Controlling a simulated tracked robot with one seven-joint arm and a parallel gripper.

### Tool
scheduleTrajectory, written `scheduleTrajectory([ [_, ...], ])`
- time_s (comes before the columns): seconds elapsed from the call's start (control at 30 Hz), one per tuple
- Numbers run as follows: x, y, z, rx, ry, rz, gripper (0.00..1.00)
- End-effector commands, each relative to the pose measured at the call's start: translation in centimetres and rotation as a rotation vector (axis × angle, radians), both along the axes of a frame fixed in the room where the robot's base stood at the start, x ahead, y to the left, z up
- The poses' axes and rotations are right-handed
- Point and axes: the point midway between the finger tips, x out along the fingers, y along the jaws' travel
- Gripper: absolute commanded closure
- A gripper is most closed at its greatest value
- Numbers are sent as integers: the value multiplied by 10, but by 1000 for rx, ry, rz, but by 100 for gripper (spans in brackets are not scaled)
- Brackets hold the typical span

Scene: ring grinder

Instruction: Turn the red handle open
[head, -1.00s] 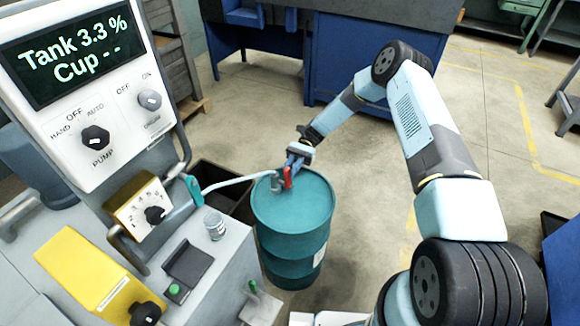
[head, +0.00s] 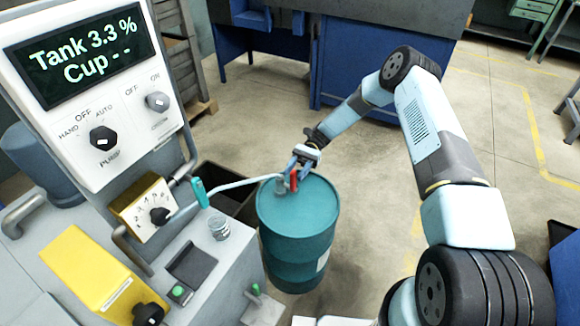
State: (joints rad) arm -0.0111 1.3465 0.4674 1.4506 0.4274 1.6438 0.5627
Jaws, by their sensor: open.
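The red handle (head: 294,180) stands upright on a small grey valve (head: 281,187) at the top of the teal drum (head: 297,238). A pale hose (head: 240,183) runs from the valve left to the machine. The fingers are open. They partly overlap the handle in the picture, and I cannot tell whether they touch it.
The grinder's panel (head: 97,150) reads Tank 3.3 % and Cup - -. A small clear cup (head: 218,227) stands on the machine's grey top. A blue bench (head: 345,70) is behind the arm. The floor right of the drum is clear.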

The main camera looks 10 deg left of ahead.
Motion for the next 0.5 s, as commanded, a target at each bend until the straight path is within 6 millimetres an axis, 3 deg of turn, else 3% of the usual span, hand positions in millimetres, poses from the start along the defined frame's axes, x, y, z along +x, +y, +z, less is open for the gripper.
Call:
scheduleTrajectory([
  [0.17, 13, -5, 0, -1, -1, -1, 55],
  [0.5, 73, -28, 2, 0, -2, -2, 55],
])
